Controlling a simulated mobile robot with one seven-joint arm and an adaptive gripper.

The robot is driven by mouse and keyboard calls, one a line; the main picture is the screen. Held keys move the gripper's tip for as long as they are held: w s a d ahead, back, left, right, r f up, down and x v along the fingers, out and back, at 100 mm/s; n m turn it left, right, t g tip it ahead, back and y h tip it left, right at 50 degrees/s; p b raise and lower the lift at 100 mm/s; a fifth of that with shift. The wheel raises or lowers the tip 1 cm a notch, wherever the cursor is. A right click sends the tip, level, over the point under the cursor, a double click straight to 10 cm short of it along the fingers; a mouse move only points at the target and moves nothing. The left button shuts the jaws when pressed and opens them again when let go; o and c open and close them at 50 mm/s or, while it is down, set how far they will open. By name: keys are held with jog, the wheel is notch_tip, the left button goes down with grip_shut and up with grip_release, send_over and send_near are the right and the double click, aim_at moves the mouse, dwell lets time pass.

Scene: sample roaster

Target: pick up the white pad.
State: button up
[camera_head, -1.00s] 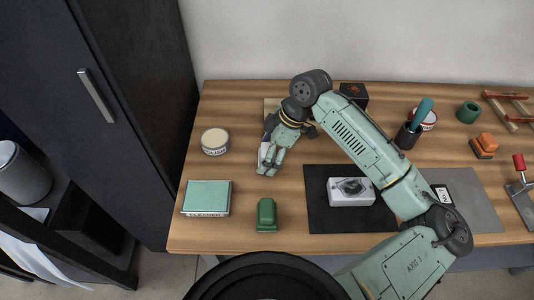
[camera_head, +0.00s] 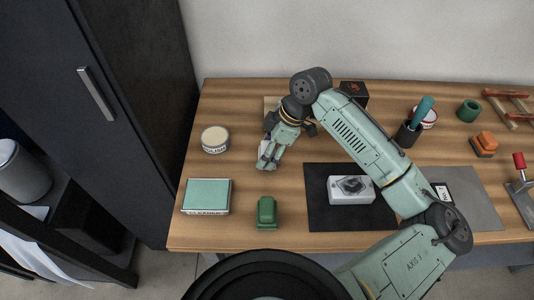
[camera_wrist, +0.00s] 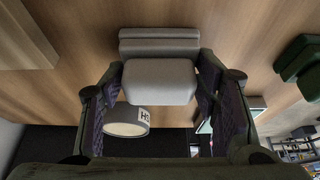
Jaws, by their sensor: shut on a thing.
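The white pad (camera_wrist: 160,82) sits between the two fingers of my gripper (camera_wrist: 165,95) in the wrist view, with a wider stepped part behind it. The fingers are shut on its sides. In the head view my gripper (camera_head: 268,160) points down over the left-middle of the wooden table, and a little of the white pad (camera_head: 265,148) shows beside the fingers. The rest of it is hidden by the gripper. I cannot tell whether the pad touches the table.
A round tin (camera_head: 215,139) stands left of my gripper. A teal-topped box (camera_head: 207,195) and a green block (camera_head: 266,212) lie nearer the front edge. A dark mat (camera_head: 320,214) with a grey-white box (camera_head: 350,190) is to the right. Bare table surrounds my gripper.

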notch_tip(320, 180, up, 10)
jog(key=shift+r+b, duration=0.1)
jog(key=shift+b, duration=0.8)
jog(key=shift+c, duration=0.2)
